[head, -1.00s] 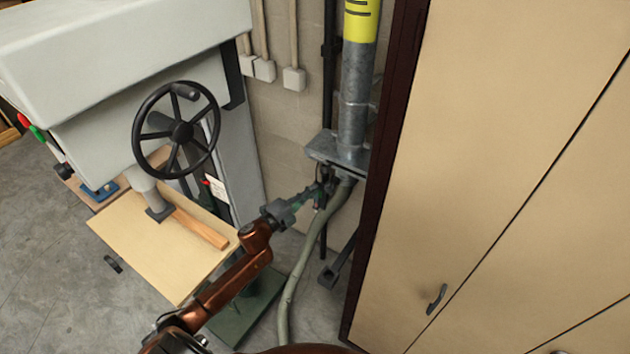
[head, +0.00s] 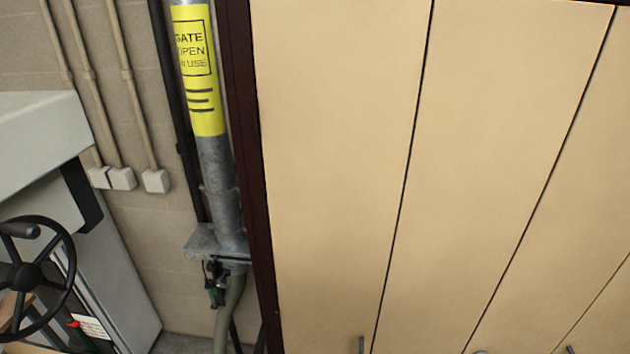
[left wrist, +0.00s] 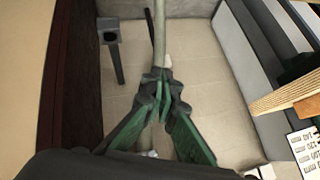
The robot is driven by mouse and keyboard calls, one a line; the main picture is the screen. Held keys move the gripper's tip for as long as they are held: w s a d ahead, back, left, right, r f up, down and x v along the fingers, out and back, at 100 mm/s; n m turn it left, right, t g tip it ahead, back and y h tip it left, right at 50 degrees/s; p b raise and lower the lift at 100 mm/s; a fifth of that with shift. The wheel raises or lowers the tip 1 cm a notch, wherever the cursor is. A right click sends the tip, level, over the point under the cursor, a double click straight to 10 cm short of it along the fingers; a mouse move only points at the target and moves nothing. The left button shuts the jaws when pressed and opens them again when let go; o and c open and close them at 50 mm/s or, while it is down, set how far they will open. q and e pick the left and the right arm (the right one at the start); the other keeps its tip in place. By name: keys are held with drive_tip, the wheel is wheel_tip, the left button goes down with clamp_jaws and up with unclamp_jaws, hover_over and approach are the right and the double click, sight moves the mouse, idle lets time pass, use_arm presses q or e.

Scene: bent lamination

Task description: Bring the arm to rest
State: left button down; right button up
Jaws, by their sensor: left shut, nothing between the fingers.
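My left gripper (left wrist: 158,82) shows in the left wrist view, its green-sided fingers shut with nothing between them. A pale hose (left wrist: 160,35) runs up the picture beyond the fingertips; I cannot tell its distance from them. My right gripper is in neither view.
The head view shows a grey duct pipe (head: 218,180) with a yellow label (head: 196,70), its hose (head: 229,315) below. A tan cabinet (head: 330,160) fills the right. A grey machine (head: 110,270) with a black handwheel (head: 28,275) stands at left.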

use_arm(q)
drive_tip(key=s+d+f+n+g+h, duration=0.1)
drive_tip(key=s+d+g, duration=0.1)
drive_tip(key=s, duration=0.5)
drive_tip(key=s+d+f+n+g+h, duration=0.1)
drive_tip(key=s+d+n+g, duration=0.15)
drive_tip(key=s, duration=0.35)
wheel_tip(320, 180, down, 33)
drive_tip(key=s+d+m+b, duration=0.1)
drive_tip(key=s+b, duration=0.1)
drive_tip(key=b, duration=0.2)
drive_tip(key=s+f+g+b, duration=0.2)
drive_tip(key=s+f+b, duration=0.1)
drive_tip(key=s+f, duration=1.6)
wheel_tip(320, 180, down, 3)
drive_tip(key=shift+s+m+b, duration=0.2)
drive_tip(key=shift+m+b, duration=0.2)
drive_tip(key=shift+m, duration=0.05)
drive_tip(key=shift+d, duration=0.1)
